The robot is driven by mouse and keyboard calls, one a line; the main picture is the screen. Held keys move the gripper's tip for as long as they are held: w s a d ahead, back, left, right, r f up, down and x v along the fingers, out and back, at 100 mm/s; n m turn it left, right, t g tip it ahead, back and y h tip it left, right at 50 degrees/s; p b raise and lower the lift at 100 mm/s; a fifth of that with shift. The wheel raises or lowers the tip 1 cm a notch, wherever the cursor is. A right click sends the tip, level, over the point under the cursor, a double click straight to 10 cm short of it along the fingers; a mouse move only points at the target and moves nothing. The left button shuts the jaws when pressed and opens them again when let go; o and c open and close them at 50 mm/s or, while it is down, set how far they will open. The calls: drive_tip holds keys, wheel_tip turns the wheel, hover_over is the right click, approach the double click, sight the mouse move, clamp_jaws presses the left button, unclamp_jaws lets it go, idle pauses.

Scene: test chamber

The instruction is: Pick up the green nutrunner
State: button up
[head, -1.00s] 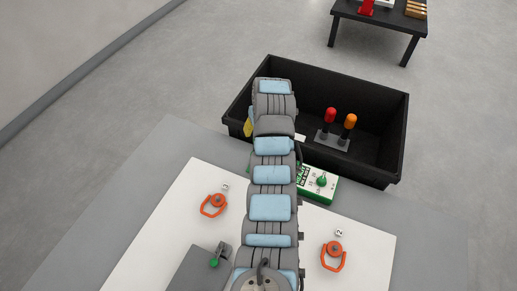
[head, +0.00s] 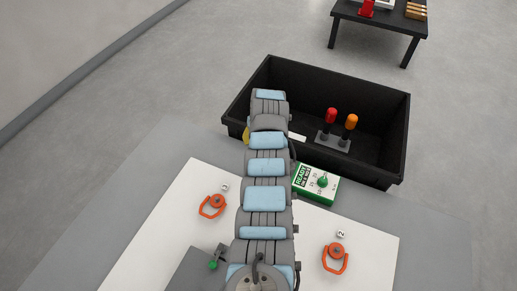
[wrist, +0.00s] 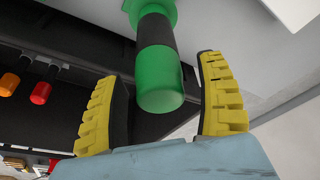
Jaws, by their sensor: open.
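The green nutrunner (wrist: 160,78) shows in the wrist view as a green cylinder with a black band and a wider green part at the top edge. My gripper (wrist: 158,68) is open, with one yellow ribbed finger on each side of the nutrunner's end. Gaps show on both sides, so it is not gripped. In the head view my arm hides the nutrunner and most of my gripper; only a bit of yellow finger shows at the left of the black crate (head: 395,130).
A red-handled tool (head: 331,117) and an orange-handled tool (head: 351,122) stand in a holder inside the crate. A green and white box with a dial (head: 316,184) sits before the crate. Two orange shackles (head: 212,205) (head: 335,259) lie on the white board. A black table (head: 385,15) stands behind.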

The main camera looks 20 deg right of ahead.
drive_tip(key=shift+w+f, duration=0.1)
drive_tip(key=shift+f, duration=0.45)
clamp_jaws()
